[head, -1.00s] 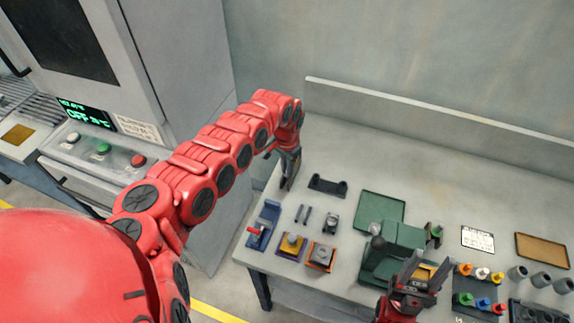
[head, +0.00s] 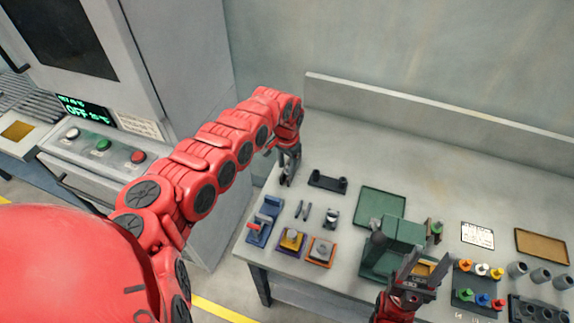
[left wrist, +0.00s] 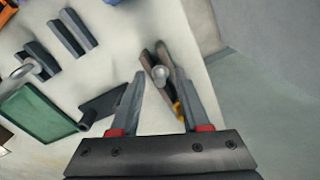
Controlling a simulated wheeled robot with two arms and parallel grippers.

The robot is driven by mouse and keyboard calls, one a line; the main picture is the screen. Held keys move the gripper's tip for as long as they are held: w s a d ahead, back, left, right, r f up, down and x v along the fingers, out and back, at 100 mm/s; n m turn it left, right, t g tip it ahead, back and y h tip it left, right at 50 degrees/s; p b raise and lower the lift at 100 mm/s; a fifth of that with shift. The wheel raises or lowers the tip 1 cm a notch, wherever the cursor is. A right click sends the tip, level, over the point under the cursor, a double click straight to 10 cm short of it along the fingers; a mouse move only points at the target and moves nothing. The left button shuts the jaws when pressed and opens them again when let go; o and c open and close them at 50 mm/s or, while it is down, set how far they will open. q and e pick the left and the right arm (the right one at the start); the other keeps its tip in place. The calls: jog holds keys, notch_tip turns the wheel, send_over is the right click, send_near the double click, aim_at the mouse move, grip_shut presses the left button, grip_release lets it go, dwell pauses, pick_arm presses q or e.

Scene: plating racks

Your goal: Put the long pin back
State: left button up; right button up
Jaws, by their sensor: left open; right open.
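My left gripper (head: 287,178) is at the far left end of the table, with its fingers pointing down. In the left wrist view it is open (left wrist: 150,62). A round silver head (left wrist: 161,73), possibly that of the long pin, shows between or just beyond its fingers, over a dark, brownish piece with an orange part (left wrist: 178,108). I cannot tell whether the fingers touch it, and the pin's shaft is not clear. A black bracket with two raised ends (head: 328,181) lies just right of the left gripper. My right gripper (head: 425,262) is open near the front edge.
Two small dark bars (head: 303,211), a blue fixture (head: 263,222) and small orange-based blocks stand near the front left. A green tray (head: 380,204) and green machine (head: 383,262) stand mid-table. Coloured pegs (head: 482,269) and grey cylinders (head: 540,276) are at right. The back strip is clear.

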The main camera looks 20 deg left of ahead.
aim_at(287, 167)
pick_arm(q)
jog(key=shift+r, duration=0.4)
notch_tip(287, 167, up, 12)
jog(key=b, duration=0.5)
jog(key=shift+f, duration=0.15)
